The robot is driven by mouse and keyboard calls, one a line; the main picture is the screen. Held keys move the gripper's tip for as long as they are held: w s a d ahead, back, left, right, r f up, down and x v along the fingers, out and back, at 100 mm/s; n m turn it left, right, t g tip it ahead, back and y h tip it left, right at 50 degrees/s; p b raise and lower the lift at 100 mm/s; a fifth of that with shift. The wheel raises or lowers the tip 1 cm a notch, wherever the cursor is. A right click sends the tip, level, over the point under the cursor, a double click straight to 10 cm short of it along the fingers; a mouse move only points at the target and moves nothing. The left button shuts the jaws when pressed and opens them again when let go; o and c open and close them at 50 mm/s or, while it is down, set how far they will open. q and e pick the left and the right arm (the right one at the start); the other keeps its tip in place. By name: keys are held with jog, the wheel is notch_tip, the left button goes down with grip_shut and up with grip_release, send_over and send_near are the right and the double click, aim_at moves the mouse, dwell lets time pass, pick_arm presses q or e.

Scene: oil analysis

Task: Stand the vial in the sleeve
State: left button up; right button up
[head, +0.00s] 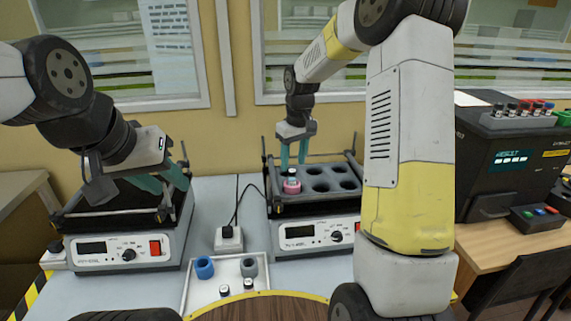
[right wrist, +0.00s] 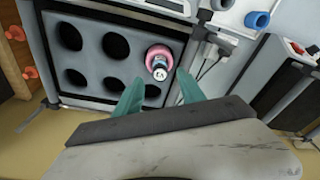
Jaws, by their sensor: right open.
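A vial (head: 291,174) with a dark and white cap stands in the pink sleeve (head: 291,187), at the front left hole of the right shaker's rack. In the right wrist view the vial's cap (right wrist: 158,71) shows inside the pink sleeve (right wrist: 159,54); it looks roughly upright. My right gripper (head: 294,160) is open, its teal fingers apart above the vial; they also show in the right wrist view (right wrist: 160,92), with the vial beyond them and not gripped. My left gripper (head: 160,184) is over the left shaker; its opening is unclear.
The right shaker's rack (head: 327,199) has several empty holes. A white tray (head: 192,291) at the front holds a blue sleeve (head: 204,267), a grey sleeve (head: 249,267) and two vials. The left shaker (head: 125,252) stands opposite. A dark analyser (head: 507,150) is at the right.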

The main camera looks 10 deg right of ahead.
notch_tip(320, 180, up, 7)
jog(key=s+d+r+m+t, duration=0.1)
jog(key=s+r, duration=0.3)
jog(key=s, duration=0.3)
jog(key=s+d+r+m+t, duration=0.1)
jog(key=s+r, duration=0.3)
jog(key=s, duration=0.4)
jog(key=s+m+t+y, duration=0.1)
jog(key=s+m+t, duration=0.1)
jog(key=s, duration=1.1)
jog(key=shift+s+a+f+m+t+y, duration=0.3)
jog(key=shift+f+m+t, duration=0.1)
jog(key=shift+f+t, duration=0.1)
